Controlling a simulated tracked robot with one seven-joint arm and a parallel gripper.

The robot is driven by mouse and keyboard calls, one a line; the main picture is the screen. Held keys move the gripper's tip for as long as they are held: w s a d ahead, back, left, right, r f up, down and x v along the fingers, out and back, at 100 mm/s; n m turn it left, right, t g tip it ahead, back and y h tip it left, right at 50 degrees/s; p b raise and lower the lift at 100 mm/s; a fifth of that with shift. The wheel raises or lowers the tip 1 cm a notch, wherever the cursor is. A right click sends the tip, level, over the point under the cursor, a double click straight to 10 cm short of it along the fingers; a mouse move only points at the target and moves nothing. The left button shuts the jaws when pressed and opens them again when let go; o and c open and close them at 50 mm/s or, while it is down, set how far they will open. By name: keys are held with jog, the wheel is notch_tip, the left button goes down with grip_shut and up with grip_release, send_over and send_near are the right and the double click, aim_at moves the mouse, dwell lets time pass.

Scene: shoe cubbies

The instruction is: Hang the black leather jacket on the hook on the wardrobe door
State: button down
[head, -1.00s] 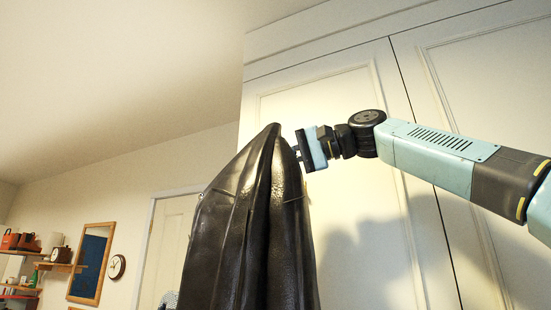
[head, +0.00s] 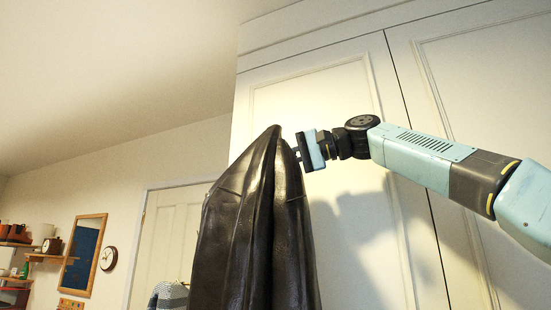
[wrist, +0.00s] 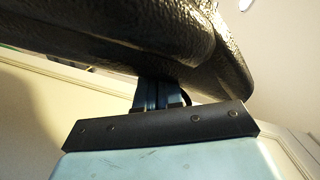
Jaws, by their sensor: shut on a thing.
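The black leather jacket (head: 250,235) hangs from my gripper (head: 296,153), bunched to a peak at the top with its folds falling down out of the frame. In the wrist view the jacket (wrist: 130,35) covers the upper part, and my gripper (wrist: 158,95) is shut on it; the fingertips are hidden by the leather. The jacket is held in front of the cream wardrobe door (head: 350,240), at its left part. The hook does not show in either view; it may be hidden behind the jacket.
The second wardrobe door (head: 500,120) is at the right. A white room door (head: 165,235), a clock (head: 108,258), a wooden-framed mirror (head: 84,255) and a shelf (head: 48,257) are at the left. A patterned grey thing (head: 170,296) shows beside the jacket.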

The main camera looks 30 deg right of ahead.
jog(key=w+d+f, duration=0.1)
jog(key=w+d, duration=0.3)
jog(key=d, duration=0.1)
jog(key=shift+d, duration=0.2)
dwell(1.0)
jog(key=shift+f, duration=0.15)
dwell(0.4)
jog(key=c, duration=1.2)
grip_release()
jog(key=shift+f, duration=0.1)
jog(key=v, duration=1.3)
jog(key=shift+s+d, duration=0.2)
jog(key=shift+d, duration=0.2)
